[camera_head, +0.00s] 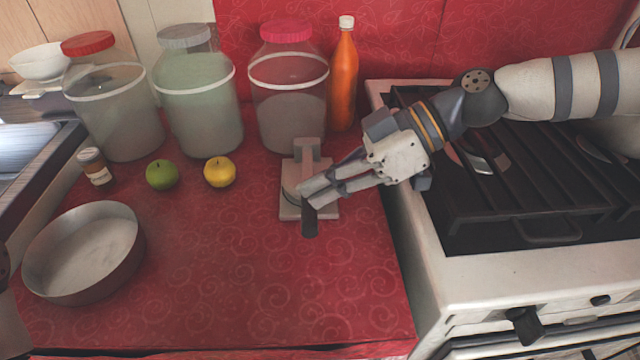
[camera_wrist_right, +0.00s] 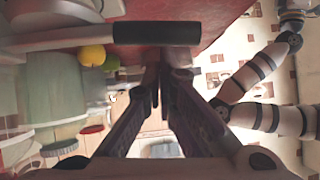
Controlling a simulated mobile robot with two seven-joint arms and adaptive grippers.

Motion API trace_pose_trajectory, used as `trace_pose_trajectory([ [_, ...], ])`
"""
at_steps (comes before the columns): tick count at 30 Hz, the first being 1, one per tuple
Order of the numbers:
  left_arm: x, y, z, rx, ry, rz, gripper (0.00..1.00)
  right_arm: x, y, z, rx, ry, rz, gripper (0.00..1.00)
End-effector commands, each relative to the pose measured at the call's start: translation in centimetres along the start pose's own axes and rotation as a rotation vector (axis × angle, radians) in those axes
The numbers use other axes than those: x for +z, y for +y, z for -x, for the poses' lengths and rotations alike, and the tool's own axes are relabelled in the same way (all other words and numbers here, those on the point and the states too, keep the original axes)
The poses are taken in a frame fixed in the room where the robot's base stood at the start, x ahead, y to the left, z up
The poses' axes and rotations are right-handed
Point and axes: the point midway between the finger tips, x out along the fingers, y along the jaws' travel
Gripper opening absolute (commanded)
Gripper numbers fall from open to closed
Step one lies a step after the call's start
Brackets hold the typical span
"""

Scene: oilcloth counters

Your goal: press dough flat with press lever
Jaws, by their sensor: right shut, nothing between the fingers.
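A small white press (camera_head: 288,211) stands on the red counter, left of the stove. Its lever ends in a dark handle (camera_head: 310,226) that points toward the front edge of the counter. My right gripper (camera_head: 306,194) is shut and empty, with its fingertips over the press at the lever, just behind the dark handle. In the right wrist view the handle (camera_wrist_right: 157,32) lies just beyond the fingertips (camera_wrist_right: 165,68); I cannot tell whether they touch. The dough cannot be made out; the press and gripper hide the pressing area. My left gripper is not clearly seen.
Three large jars (camera_head: 288,95) and an orange bottle (camera_head: 344,80) stand behind the press. A green apple (camera_head: 162,174), a yellow apple (camera_head: 220,171), a small jar (camera_head: 95,168) and a round pan (camera_head: 84,250) are left. The stove (camera_head: 440,275) borders the right; the front counter is clear.

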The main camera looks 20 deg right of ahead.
Motion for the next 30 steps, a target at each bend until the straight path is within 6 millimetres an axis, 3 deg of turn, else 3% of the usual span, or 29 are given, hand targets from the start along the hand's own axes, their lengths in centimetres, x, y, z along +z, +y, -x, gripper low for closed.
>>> trace_pose_trajectory([
  [11,0.0,0.0,-0.1,0.000,-0.002,0.000,0.00,0.2,0.0,-0.2,0.000,0.000,0.000,0.00],
  [18,0.7,0.0,-1.3,-0.002,-0.033,-0.001,0.00,2.4,0.2,-1.7,-0.006,-0.004,-0.007,0.00],
  [26,0.6,0.0,-1.1,-0.002,-0.030,-0.001,0.00,2.3,0.3,-1.6,-0.001,-0.005,-0.005,0.00],
  [30,0.1,0.0,-0.3,-0.001,-0.007,-0.001,0.00,1.0,-0.1,-1.2,0.002,-0.004,0.001,0.00],
])
